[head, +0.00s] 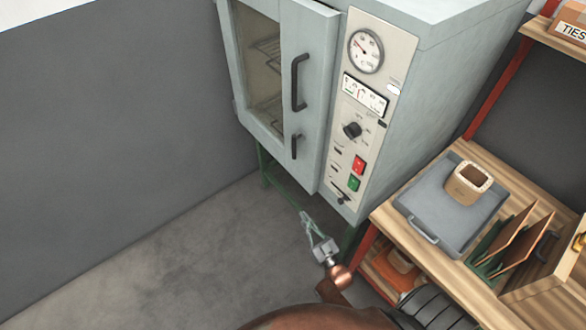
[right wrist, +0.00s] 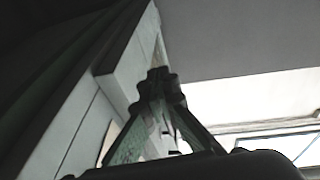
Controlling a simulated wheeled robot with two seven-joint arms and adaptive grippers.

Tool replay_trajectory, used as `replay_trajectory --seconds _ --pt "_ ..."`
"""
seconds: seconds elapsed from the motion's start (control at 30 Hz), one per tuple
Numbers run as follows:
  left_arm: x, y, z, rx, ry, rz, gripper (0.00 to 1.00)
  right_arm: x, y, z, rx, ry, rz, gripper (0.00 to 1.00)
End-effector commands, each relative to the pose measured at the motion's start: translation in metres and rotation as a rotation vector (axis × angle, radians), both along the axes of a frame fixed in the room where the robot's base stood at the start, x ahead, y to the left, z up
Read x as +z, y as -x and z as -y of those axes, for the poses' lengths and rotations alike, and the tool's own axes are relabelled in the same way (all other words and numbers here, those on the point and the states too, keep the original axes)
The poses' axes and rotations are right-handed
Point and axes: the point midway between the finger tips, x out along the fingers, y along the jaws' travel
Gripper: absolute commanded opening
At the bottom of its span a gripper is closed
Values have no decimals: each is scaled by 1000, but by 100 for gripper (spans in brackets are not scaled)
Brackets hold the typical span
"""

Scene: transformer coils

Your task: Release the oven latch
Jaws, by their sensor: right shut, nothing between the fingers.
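The oven (head: 425,60) is a pale grey-blue cabinet with a windowed door (head: 315,45); I cannot tell whether the door is fully closed. A long dark bar handle (head: 297,82) is on the door, with a shorter dark handle (head: 294,146) below it; I cannot tell for sure which is the latch. My right gripper (head: 304,215) is below the oven's lower front edge, apart from both handles. Its green fingers (right wrist: 158,78) meet at the tips in the right wrist view, shut and empty. My left gripper is not in view.
The control panel (head: 345,125) has a gauge, knob and red and green buttons. To the right, a wooden bench (head: 385,212) holds a grey tray (head: 410,200), a tan container (head: 462,190) and upright boards (head: 508,240). Open floor (head: 150,265) lies left of the gripper.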

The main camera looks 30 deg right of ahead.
Motion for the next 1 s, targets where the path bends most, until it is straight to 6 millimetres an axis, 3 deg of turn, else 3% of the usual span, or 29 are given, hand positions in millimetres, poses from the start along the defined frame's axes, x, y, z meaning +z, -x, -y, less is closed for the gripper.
replay_trajectory --seconds 0.03,0.13,0.2,0.3,0.73,1.0 --pt "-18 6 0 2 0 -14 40 28 -4 5 -13 4 128 0" --pt "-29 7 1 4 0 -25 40 93 3 13 -36 15 349 0" --pt "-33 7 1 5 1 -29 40 122 10 17 -45 22 450 0" --pt "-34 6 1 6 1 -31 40 145 18 19 -53 29 528 0" --pt "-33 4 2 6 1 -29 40 155 17 19 -54 31 546 0" --pt "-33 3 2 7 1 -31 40 184 -12 22 -52 30 548 0"
